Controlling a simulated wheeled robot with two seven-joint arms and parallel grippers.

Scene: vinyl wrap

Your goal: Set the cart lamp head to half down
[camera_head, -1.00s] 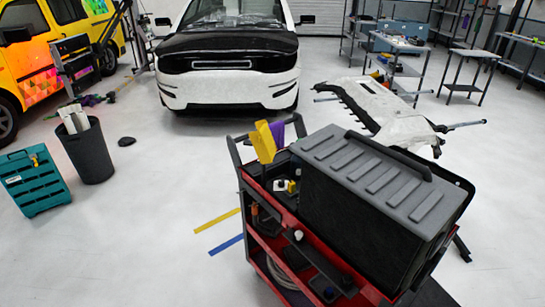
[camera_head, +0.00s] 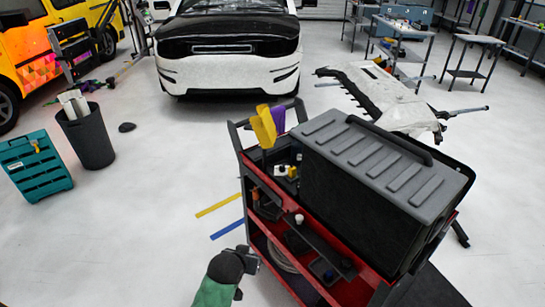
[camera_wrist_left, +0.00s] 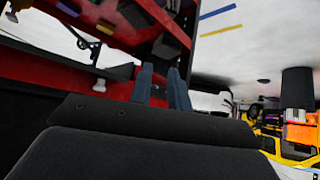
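The red and black cart (camera_head: 345,290) stands at the lower right in the head view. A yellow upright piece (camera_head: 264,126) stands at its far left corner, with a purple piece (camera_head: 278,121) beside it. I cannot tell for sure which part is the lamp head. My left gripper (camera_head: 252,260) is low at the cart's left side, nearer to me than the yellow piece and apart from it. In the left wrist view its two fingers (camera_wrist_left: 162,80) are a narrow gap apart with nothing seen between them. The cart's red side (camera_wrist_left: 75,88) is close by. My right gripper is not in view.
A large grey-lidded black case (camera_head: 365,190) fills the cart's right part. Small items lie on its shelves. A grey bin (camera_head: 88,138) and a teal crate (camera_head: 35,168) stand at the left. The floor left of the cart is mostly clear, with yellow and blue strips.

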